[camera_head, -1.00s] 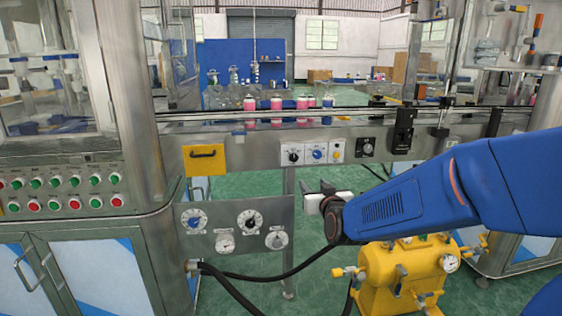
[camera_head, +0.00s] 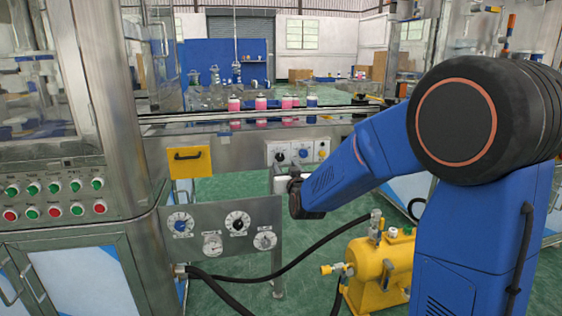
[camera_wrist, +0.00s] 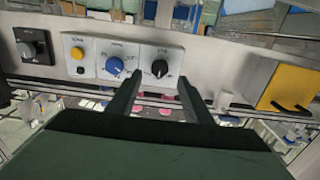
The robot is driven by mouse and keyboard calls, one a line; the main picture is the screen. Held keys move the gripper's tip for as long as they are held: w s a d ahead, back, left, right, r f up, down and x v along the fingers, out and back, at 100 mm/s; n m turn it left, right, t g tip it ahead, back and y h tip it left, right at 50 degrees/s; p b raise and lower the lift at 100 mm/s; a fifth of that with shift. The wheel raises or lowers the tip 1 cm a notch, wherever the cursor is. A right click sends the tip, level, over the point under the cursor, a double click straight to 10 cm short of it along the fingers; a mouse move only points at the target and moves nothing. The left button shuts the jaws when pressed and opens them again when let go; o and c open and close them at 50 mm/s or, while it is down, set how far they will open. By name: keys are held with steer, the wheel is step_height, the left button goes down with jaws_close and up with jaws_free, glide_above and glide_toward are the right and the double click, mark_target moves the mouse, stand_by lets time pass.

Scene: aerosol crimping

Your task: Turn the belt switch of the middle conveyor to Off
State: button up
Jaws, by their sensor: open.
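The conveyor's control panel carries a black rotary knob (camera_head: 280,157), a blue rotary knob (camera_head: 303,154) and a yellow button (camera_head: 322,155). The labels are too blurred to read, so I cannot tell by text which one is the belt switch. In the wrist view the picture is turned over; the black knob (camera_wrist: 159,68) shows just beyond and between my fingertips, with the blue knob (camera_wrist: 115,66) to its left. My gripper (camera_wrist: 161,86) is open and empty, its fingers pointing at the panel. In the head view my gripper (camera_head: 282,181) is just below the black knob.
A yellow plate with a black handle (camera_head: 190,161) sits left of the knobs. A lower panel with dials (camera_head: 222,230) juts out below left. A yellow tank (camera_head: 378,270) and black hoses are on the floor. Red, pink and blue-banded cans (camera_head: 261,103) stand on the conveyor.

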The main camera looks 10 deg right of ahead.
mark_target(280, 158)
steer(key=w, duration=0.7)
steer(key=c, duration=1.1)
